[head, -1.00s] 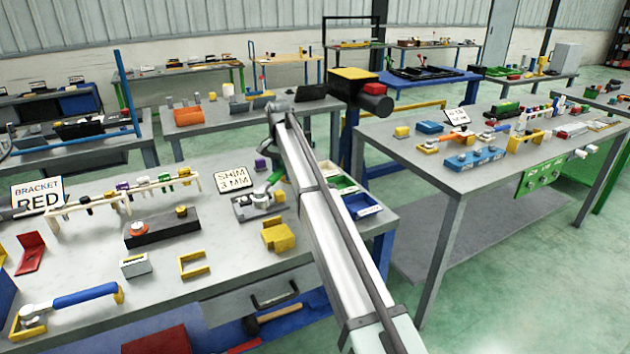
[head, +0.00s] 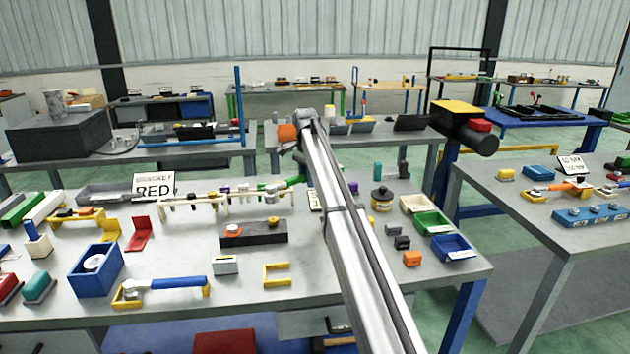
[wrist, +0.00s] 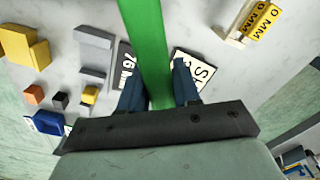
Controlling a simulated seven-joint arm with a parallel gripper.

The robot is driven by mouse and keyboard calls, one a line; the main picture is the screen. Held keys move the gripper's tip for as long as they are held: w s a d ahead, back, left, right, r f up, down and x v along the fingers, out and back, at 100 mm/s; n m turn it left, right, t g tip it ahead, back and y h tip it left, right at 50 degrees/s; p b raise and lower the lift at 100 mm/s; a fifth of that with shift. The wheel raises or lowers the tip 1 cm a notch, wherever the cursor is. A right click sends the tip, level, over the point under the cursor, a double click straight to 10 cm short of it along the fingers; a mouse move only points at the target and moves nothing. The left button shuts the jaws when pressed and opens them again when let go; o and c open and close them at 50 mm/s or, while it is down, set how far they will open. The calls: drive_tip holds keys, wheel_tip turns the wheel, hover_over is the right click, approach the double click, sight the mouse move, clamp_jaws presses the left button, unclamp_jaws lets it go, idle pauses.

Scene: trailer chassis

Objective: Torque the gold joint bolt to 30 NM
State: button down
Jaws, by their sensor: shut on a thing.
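My gripper (wrist: 158,92) is shut on a green handle (wrist: 147,35), which runs between the two blue-grey fingers in the wrist view. In the head view the green-handled wrench (head: 283,184) extends left from my arm's far end, its grey head (head: 271,195) in front of the pale rack. The fingers themselves are hidden there. A black block (head: 262,236) lies nearer on the bench.
The pale rack (head: 190,204) with several coloured pieces stands behind the block. A blue-handled wrench (head: 180,283) rests in a yellow holder in front. A yellow bracket (head: 277,274) and grey slotted block (head: 225,264) lie before the block. Coloured bins (head: 433,222) sit at right.

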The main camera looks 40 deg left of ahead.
idle(0.4)
wheel_tip(320, 180, down, 6)
drive_tip(key=shift+f, duration=0.25)
idle(0.6)
drive_tip(key=shift+f, duration=0.75)
idle(1.9)
idle(0.3)
drive_tip(key=c, duration=1.4)
unclamp_jaws()
clamp_jaws()
